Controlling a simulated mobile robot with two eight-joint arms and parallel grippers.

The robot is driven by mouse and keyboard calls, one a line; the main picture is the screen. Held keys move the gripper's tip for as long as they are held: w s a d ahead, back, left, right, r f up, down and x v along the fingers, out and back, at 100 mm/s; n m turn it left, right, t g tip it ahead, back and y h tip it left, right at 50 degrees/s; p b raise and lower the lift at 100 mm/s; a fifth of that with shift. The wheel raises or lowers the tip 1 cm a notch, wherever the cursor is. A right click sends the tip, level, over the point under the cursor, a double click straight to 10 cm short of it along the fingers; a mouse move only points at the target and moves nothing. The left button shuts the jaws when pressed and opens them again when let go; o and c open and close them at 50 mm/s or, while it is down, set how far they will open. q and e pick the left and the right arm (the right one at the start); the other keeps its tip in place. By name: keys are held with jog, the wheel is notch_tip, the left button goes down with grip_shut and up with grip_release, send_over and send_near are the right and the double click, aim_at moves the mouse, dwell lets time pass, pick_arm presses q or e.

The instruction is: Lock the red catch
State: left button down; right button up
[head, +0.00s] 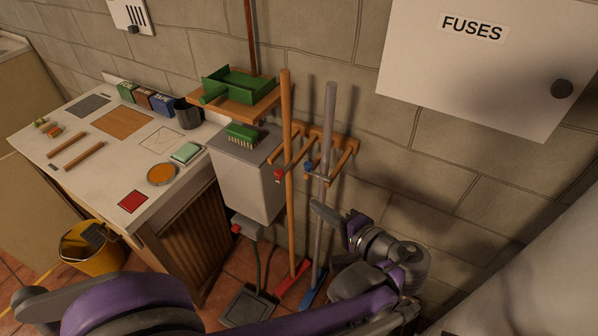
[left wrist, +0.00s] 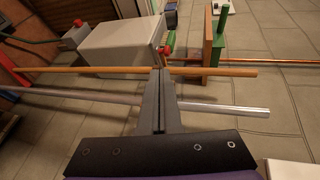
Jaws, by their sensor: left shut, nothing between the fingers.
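The red catch (head: 279,176) is a small red piece at the wooden rack (head: 344,146), by the orange wooden handle (head: 287,110). A small red piece (left wrist: 166,51) also shows just beyond my fingertips in the left wrist view. I cannot tell whether the catch is locked. A blue catch (head: 308,167) sits by the grey handle (head: 330,115). My left gripper (head: 318,208) is shut and empty, below and to the right of the red catch in the head view. In the left wrist view its fingertips (left wrist: 159,73) overlap the orange handle; contact is unclear. My right gripper is out of view.
A grey box (head: 243,180) with a green brush (head: 242,135) on top stands left of the handles. Beyond it is a worktable (head: 80,184) with small items. A yellow bucket (head: 92,258) stands on the floor. A fuse cabinet (head: 430,75) hangs at upper right.

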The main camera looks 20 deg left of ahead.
aim_at(282, 174)
pick_arm(q)
jog(key=shift+w+d+r+y, duration=0.3)
jog(key=shift+d+r, duration=0.15)
jog(key=shift+d, duration=0.2)
jog(key=shift+s, duration=0.1)
jog(key=p+x, duration=0.1)
jog(key=x, duration=1.3)
